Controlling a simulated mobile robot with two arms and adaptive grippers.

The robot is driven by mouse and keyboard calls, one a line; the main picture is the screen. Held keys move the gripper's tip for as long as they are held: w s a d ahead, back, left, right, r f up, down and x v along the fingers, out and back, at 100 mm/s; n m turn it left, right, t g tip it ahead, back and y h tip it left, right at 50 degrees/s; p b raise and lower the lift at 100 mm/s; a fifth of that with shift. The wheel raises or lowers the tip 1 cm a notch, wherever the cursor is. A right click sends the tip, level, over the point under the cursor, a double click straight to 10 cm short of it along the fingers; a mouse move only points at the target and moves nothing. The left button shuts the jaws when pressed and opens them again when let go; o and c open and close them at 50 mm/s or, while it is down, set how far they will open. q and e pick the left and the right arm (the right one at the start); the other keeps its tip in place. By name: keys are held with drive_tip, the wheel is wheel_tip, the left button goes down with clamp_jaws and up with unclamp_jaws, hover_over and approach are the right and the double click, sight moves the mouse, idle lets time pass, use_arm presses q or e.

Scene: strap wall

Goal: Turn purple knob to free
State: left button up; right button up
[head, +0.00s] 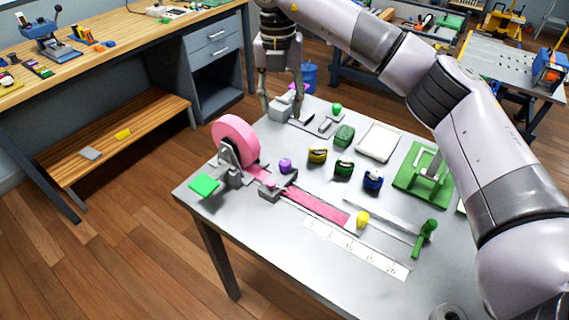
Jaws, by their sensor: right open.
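The purple knob (285,165) sits on a grey block beside the pink strap (318,207), near the left part of the grey table. Its marking and exact turn position are too small to tell. My right gripper (283,112) points down at the table's far left corner, behind and above the knob in the picture and clearly apart from it. Its fingers are spread, with a grey fixture (308,120) close by; contact cannot be told. My left gripper is not in view.
A pink strap roll (236,140) stands left of the knob, with a green pad (204,185) in front. Yellow (317,154), green (343,167) and blue (373,179) round items stand to the right. A green-handled lever (424,238) is at the strap's far end. My right arm spans the upper right.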

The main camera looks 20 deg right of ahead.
sight(285, 161)
drive_tip(key=f+p, duration=0.1)
drive_tip(key=f, duration=0.4)
drive_tip(key=f+p, duration=0.1)
drive_tip(key=f, duration=0.4)
drive_tip(key=f+p, duration=0.1)
drive_tip(key=f, duration=0.4)
drive_tip(key=shift+s+d+f, duration=0.2)
drive_tip(key=shift+d+f, duration=0.05)
drive_tip(key=shift+f, duration=0.65)
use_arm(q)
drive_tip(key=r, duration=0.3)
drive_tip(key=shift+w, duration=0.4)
use_arm(e)
drive_tip(key=shift+c, duration=0.3)
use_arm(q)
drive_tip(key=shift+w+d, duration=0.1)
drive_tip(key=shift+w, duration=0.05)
use_arm(e)
clamp_jaws()
